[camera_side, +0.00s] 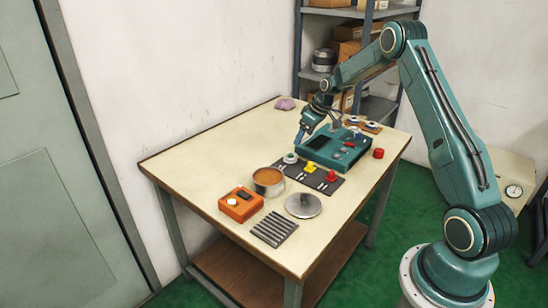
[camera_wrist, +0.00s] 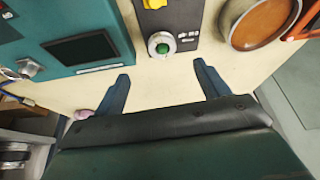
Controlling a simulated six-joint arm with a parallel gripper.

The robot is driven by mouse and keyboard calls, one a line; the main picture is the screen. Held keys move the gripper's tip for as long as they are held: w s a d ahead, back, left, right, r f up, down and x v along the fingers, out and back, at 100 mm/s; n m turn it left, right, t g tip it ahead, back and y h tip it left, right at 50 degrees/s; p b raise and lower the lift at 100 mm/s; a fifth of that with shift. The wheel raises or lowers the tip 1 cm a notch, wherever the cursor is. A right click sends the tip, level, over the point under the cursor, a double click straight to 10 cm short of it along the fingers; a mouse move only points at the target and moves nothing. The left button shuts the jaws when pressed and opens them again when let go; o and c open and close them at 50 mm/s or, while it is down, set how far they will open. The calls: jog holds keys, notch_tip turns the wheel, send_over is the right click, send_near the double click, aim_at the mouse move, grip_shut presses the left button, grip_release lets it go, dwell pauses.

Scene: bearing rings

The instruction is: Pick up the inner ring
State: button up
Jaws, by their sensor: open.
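My gripper (camera_side: 300,138) is open, with nothing between its fingers. It hangs above the table on the left of the teal device. In the wrist view its two dark blue fingers (camera_wrist: 162,70) stand wide apart over bare table. Small pale ring-like parts (camera_side: 372,124) lie on a brown board behind the teal device, away from my gripper. They are too small to tell which is the inner ring. No bearing ring shows clearly in the wrist view.
The teal device (camera_side: 340,150) stands beside my gripper. A dark panel (camera_wrist: 181,18) carries a green button (camera_wrist: 161,45). An orange-filled bowl (camera_side: 268,182), orange box (camera_side: 240,204), round metal lid (camera_side: 303,205) and dark rods (camera_side: 273,229) lie nearer the front. The table's left part is clear.

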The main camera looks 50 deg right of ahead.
send_over(292, 155)
jog(key=s, duration=0.3)
jog(key=f, duration=0.5)
jog(key=shift+w+d, duration=0.2)
jog(key=shift+d, duration=0.15)
jog(key=shift+f, duration=0.1)
jog(key=shift+x, duration=2.55)
jog(key=shift+w+a, duration=0.15)
jog(key=c, duration=1.2)
